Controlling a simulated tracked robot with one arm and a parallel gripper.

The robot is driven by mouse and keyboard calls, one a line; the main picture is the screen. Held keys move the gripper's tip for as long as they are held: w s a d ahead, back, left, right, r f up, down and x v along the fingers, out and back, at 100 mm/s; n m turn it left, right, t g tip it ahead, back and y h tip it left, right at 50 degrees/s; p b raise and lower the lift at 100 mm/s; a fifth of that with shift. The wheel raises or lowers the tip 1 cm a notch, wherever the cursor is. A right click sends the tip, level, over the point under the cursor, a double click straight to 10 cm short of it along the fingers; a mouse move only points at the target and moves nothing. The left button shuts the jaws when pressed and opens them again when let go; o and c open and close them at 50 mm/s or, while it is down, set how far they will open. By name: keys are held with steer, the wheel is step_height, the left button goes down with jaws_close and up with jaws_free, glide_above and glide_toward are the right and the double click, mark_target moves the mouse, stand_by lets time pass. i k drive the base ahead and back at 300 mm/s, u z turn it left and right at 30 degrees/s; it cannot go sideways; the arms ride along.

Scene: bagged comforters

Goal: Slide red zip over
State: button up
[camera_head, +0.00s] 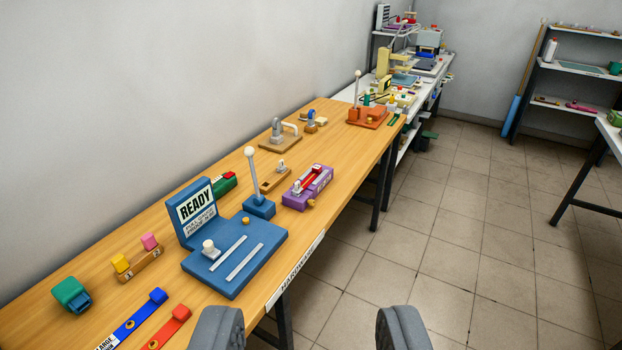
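A purple block (307,187) with a red strip on its top lies near the right edge of the wooden table. A small pale piece sits at the strip's near end. I cannot tell for sure whether this is the red zip. A red strap-like piece (170,329) with a raised red block lies at the table's near end, partly cut off by the frame. My gripper (310,330) shows as two grey fingers at the bottom edge. They are wide apart with nothing between them, over the floor right of the table.
The wooden table (336,137) holds a blue "READY" fixture (262,262), an upright white-knobbed lever (254,178), a blue strap (134,325) and an orange lever base (367,117). Shelves (575,68) stand at the far right. The tiled floor (445,240) is open.

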mark_target(316, 170)
steer(key=u, duration=0.05)
steer(key=k, duration=0.65)
steer(key=z, duration=0.5)
steer(key=i, duration=2.3)
steer(key=u, duration=0.9)
steer(key=i, duration=0.85)
steer(key=u, duration=0.45)
steer(key=k, duration=0.9)
steer(key=u, duration=0.25)
steer(key=i, duration=0.35)
steer(key=z, duration=0.1)
